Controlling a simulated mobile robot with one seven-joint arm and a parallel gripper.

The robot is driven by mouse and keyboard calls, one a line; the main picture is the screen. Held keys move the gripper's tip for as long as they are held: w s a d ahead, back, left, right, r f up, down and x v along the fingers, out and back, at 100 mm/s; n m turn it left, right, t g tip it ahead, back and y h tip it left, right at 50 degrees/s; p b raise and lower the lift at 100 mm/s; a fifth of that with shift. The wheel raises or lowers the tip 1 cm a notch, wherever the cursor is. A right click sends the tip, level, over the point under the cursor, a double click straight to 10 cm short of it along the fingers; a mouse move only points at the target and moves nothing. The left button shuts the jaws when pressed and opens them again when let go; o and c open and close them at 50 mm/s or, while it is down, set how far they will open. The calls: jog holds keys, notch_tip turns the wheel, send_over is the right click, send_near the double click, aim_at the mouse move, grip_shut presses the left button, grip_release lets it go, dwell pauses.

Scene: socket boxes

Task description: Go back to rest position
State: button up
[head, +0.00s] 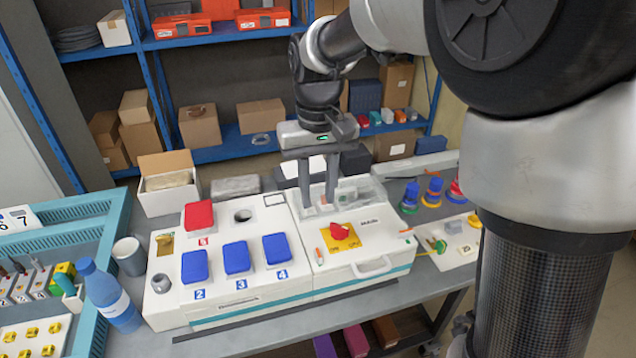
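My gripper (318,184) hangs from the arm, pointing down, above the back of the right part of the white socket box (330,272). Its two fingers are apart, with a gap between them, and I see nothing held there. Whether the fingertips touch the box I cannot tell. The box has a red rotary switch (341,232) on a yellow plate. The left part carries blue covers (237,257) numbered 2, 3 and 4, and a red cover (199,215).
A blue bottle (109,296) and a grey cup (129,256) stand left of the box, beside a teal tray (100,236). Colored plugs (433,191) stand to the right. An open carton (168,182) is behind. Blue shelves (228,150) hold boxes at the back.

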jog(key=shift+r, duration=0.75)
jog(key=s+d+r+m+t+p, duration=0.1)
jog(key=s+d+r, duration=0.3)
jog(key=s, duration=0.5)
jog(key=s+d+r+m+t+p, duration=0.2)
jog(key=s+d+r+t, duration=0.2)
jog(key=s+d, duration=0.4)
jog(key=shift+s+d+r+t+p, duration=0.3)
jog(key=shift+s+d+r, duration=0.1)
jog(key=shift+r, duration=0.2)
